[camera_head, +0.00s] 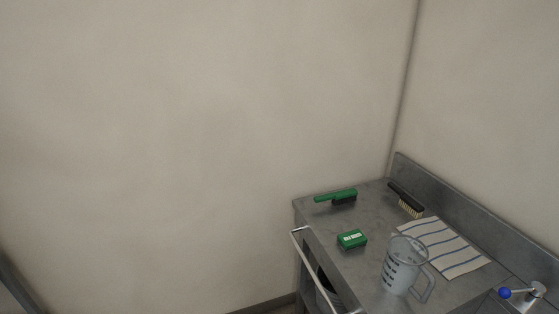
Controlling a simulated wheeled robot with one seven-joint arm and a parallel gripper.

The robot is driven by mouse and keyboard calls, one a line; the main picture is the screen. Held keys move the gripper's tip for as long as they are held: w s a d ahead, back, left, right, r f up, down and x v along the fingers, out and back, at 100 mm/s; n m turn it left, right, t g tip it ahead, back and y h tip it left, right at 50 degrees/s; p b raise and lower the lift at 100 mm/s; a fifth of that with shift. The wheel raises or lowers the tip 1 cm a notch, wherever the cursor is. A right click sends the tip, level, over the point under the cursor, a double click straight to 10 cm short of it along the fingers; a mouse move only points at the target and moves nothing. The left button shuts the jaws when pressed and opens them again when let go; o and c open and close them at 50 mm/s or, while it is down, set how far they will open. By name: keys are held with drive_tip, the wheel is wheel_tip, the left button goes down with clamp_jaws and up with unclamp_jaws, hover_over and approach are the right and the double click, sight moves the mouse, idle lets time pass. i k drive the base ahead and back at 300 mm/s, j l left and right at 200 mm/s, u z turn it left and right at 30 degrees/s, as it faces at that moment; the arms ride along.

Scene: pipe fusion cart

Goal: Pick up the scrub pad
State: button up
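A small green block with a white label, which looks like the scrub pad (352,239), lies on the grey cart top near its left edge. Its lower part looks darker than its top. It stands apart from the things around it, and nothing covers it. My gripper is not in view.
A green-handled brush (336,196) and a black brush with pale bristles (407,203) lie behind the pad. A striped cloth (443,247) and a clear measuring jug (399,267) are to its right. A rail (311,258) runs along the cart's left side; a blue-knobbed lever (521,294) is far right.

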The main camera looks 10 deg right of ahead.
sight(349, 241)
drive_tip(key=i+j, duration=0.15)
drive_tip(key=i, duration=0.35)
drive_tip(key=i+j, duration=0.15)
drive_tip(key=i, duration=0.3)
drive_tip(key=i+j+z, duration=0.1)
drive_tip(key=i, duration=0.4)
drive_tip(key=i+j, duration=0.25)
drive_tip(key=i, duration=0.2)
